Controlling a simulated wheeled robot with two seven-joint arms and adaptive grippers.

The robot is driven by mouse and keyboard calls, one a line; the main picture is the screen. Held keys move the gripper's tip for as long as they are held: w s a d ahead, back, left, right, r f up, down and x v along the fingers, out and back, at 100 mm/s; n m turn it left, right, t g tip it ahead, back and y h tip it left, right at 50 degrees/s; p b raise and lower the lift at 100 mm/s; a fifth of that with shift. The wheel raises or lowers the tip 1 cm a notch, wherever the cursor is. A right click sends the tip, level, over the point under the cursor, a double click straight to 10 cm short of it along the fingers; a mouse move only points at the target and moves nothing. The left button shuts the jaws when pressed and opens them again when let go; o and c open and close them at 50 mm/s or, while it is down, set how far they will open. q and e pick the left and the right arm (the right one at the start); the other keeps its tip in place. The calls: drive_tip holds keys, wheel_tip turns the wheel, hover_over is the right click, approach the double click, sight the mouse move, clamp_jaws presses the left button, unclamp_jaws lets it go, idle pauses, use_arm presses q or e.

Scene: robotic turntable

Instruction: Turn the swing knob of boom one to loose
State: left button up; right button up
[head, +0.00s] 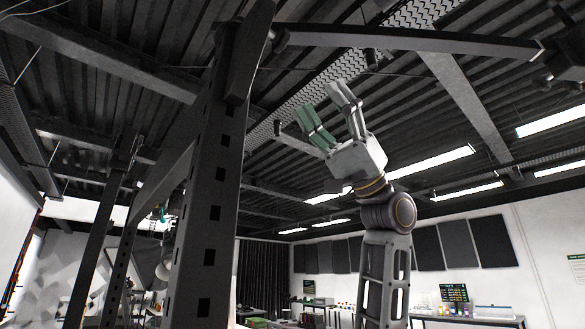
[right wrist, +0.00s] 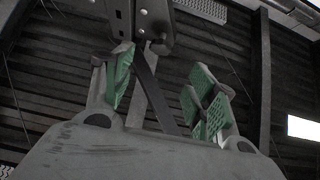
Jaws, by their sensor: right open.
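My right gripper (head: 322,104) is raised in the head view, open and empty, with green pads on its fingers. It points up, below a dark horizontal boom (head: 430,40) that runs across the top right. In the right wrist view, the open fingers (right wrist: 163,78) stand on either side of a dark hanging bar. A dark bracket (right wrist: 127,18) with a small knob-like part (right wrist: 160,46) shows above and between them, apart from the pads as far as I can tell. I cannot tell whether this is the swing knob of boom one, or its setting. My left gripper is out of view.
A thick dark post (head: 212,190) with square holes stands left of my right arm. Ceiling beams and lit strip lamps (head: 430,162) lie behind. Benches with small items (head: 468,318) stand far back at lower right. Open air surrounds the gripper's right side.

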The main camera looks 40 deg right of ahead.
drive_tip(key=w+f+m+t+h, duration=0.1)
drive_tip(key=w+f+m+t, duration=0.3)
drive_tip(key=w+f, duration=0.3)
drive_tip(key=shift+w+a+t+b, duration=0.3)
drive_tip(key=shift+w+t+b, duration=0.1)
drive_tip(key=shift+w+t, duration=0.25)
drive_tip(key=shift+s+f, duration=0.1)
drive_tip(key=shift+s, duration=0.1)
